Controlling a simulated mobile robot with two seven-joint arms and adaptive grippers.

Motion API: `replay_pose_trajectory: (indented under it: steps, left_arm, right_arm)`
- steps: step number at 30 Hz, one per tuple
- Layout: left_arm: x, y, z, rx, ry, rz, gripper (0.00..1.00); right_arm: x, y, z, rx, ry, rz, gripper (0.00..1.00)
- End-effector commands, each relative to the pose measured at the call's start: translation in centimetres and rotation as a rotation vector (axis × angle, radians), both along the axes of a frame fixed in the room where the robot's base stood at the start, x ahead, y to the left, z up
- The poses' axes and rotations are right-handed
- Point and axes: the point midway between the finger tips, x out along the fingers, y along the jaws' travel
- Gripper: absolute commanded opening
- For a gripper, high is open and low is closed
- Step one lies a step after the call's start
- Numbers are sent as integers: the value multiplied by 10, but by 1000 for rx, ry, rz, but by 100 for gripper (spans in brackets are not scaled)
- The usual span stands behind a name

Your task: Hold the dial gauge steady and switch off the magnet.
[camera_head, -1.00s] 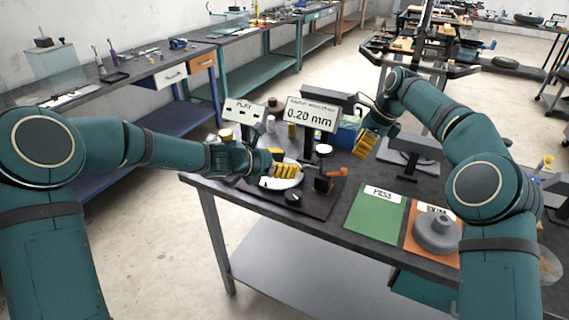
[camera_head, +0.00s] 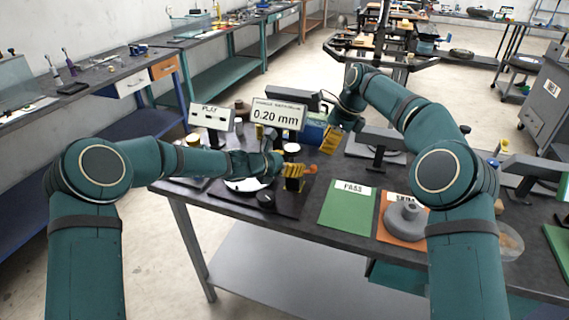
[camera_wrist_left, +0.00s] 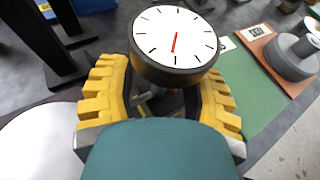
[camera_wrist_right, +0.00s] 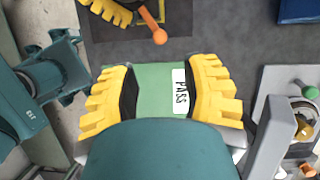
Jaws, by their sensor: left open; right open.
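The dial gauge (camera_head: 292,148) has a round white face and stands on the dark base plate at the table's near left. My left gripper (camera_head: 294,172) is open around the gauge's stand, just below the face. In the left wrist view the gauge (camera_wrist_left: 175,42) sits ahead of and between the open yellow fingers; whether they touch it I cannot tell. The orange magnet lever (camera_head: 311,169) sticks out just right of my left gripper; it also shows in the right wrist view (camera_wrist_right: 159,36). My right gripper (camera_head: 333,140) is open and empty, raised behind and right of the lever.
A green PASS mat (camera_head: 345,208) and an orange mat with a grey stepped part (camera_head: 405,216) lie to the right. A display reading 0.20 mm (camera_head: 279,115) and a PLAY sign (camera_head: 209,117) stand behind the gauge. A blue box (camera_head: 313,134) stands behind.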

Motion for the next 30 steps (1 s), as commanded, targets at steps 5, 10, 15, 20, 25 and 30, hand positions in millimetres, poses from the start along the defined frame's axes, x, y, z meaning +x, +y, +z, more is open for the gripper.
replay_pose_trajectory:
  steps: [5, 10, 15, 20, 25, 30]
  left_arm:
    - [1, -2, -1, 1, -1, 0, 50]
    - [1, -2, -1, 0, 0, 0, 42]
    - [1, -1, 0, 0, 0, 0, 0]
    - [1, -1, 0, 0, 0, 0, 0]
    - [1, -1, -1, 0, 0, 0, 0]
    - [1, -2, -1, 0, 0, -1, 0]
  right_arm:
    - [0, 0, 0, 0, 0, 0, 46]
    - [0, 0, 0, 0, 0, 0, 46]
    - [0, 0, 0, 0, 0, 0, 46]
    - [0, 0, 0, 0, 0, 0, 46]
    - [1, 0, 0, -8, -11, 21, 3]
    - [5, 3, -2, -72, -86, 174, 0]
